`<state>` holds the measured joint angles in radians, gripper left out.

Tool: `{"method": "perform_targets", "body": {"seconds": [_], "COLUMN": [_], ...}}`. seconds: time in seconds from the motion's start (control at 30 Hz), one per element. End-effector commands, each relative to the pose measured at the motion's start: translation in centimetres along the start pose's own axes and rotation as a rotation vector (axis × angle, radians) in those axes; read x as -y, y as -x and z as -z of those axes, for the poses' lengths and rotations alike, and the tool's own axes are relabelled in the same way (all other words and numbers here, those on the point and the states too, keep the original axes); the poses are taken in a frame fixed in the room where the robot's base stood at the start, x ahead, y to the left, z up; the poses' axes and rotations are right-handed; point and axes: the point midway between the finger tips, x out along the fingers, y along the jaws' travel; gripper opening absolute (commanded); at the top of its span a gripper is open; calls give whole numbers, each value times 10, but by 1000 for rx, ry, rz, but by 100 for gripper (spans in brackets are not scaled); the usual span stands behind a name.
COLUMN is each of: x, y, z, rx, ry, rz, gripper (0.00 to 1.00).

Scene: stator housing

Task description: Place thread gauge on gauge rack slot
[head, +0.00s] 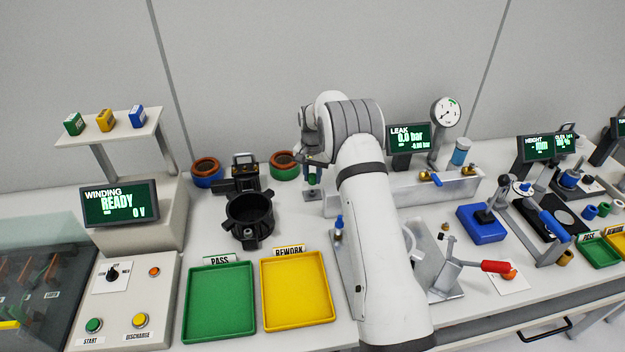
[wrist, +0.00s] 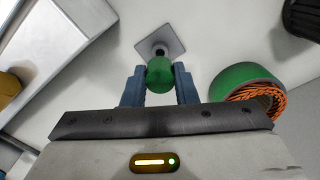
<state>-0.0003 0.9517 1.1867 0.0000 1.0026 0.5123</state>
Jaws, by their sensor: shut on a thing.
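My gripper (wrist: 160,88) is shut on the thread gauge, whose green cylindrical end (wrist: 159,72) shows between the two blue fingers in the wrist view. In the head view my gripper (head: 313,172) is behind the work area, left of my arm, with only a little green showing at its fingers. A small grey square plate (wrist: 172,34), seemingly the gauge rack slot, lies beyond the gauge; it also shows below the gripper in the head view (head: 311,195). A darker round part shows between gauge and plate. I cannot tell whether gauge and plate touch.
A green ring with copper windings (wrist: 245,84) is close at the right of the fingers. In the head view a black housing (head: 250,216) stands to the left, behind the green PASS tray (head: 220,300) and yellow REWORK tray (head: 297,290). The leak bench (head: 455,190) is to the right.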

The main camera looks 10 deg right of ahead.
Motion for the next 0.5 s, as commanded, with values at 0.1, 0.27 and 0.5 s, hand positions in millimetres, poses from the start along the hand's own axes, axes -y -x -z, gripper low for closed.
{"method": "perform_targets", "body": {"seconds": [0.1, 0.27, 0.5], "x": [0, 1, 2], "y": [-17, -26, -30], "z": [-1, -1, -1], "rx": [3, 0, 1], "ry": [1, 2, 3], "rz": [-2, 0, 0], "gripper": [2, 2, 2]}}
